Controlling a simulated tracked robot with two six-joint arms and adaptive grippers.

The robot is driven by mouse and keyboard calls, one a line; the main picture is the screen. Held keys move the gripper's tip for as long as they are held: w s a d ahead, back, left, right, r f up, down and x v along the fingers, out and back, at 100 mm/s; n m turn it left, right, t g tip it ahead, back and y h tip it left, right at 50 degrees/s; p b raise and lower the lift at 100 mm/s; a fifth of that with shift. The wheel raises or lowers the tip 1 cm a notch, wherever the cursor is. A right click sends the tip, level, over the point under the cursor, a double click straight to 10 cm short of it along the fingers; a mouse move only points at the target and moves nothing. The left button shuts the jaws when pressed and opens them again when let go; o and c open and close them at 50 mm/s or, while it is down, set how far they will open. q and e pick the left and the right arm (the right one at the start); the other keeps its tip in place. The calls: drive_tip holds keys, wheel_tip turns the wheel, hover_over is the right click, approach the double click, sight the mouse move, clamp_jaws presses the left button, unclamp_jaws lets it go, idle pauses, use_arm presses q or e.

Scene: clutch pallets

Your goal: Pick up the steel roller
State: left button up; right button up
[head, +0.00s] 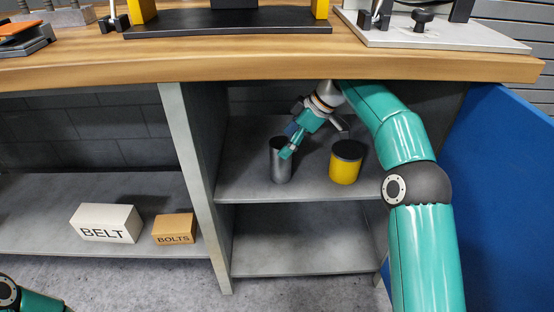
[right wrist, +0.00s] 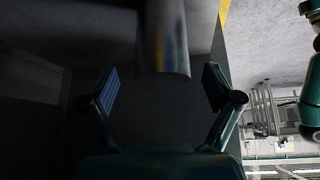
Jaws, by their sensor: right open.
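The steel roller (head: 280,165) is a dark grey metal cylinder standing upright on the upper shelf inside the open cabinet. My right gripper (head: 289,141) is at the roller's upper right side in the head view, with a finger overlapping its edge. In the right wrist view, the roller (right wrist: 163,40) comes in from the top, and its visible end lies between the two spread fingers of the right gripper (right wrist: 160,82). A gap shows on each side, so the fingers are open and not closed on it. My left gripper is out of view.
A yellow can with a dark lid (head: 346,163) stands on the same shelf, right of the roller. The cabinet's left side panel (head: 190,170) and the worktop (head: 250,62) bound the space. A blue door (head: 500,200) is at right. BELT (head: 106,223) and BOLTS (head: 174,229) boxes sit left.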

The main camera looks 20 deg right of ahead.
sight(276, 152)
drive_tip(key=b+x, duration=0.3)
drive_tip(key=x, duration=0.1)
drive_tip(key=shift+a+f, duration=0.15)
drive_tip(key=shift+f, duration=0.05)
drive_tip(key=shift+w+a+f+b, duration=0.2)
drive_tip(key=shift+a+f+b, duration=0.1)
drive_tip(key=shift+b, duration=0.15)
drive_tip(key=shift+r, duration=0.1)
drive_tip(key=c, duration=1.7)
drive_tip(key=shift+o, duration=0.2)
drive_tip(key=shift+r, duration=0.15)
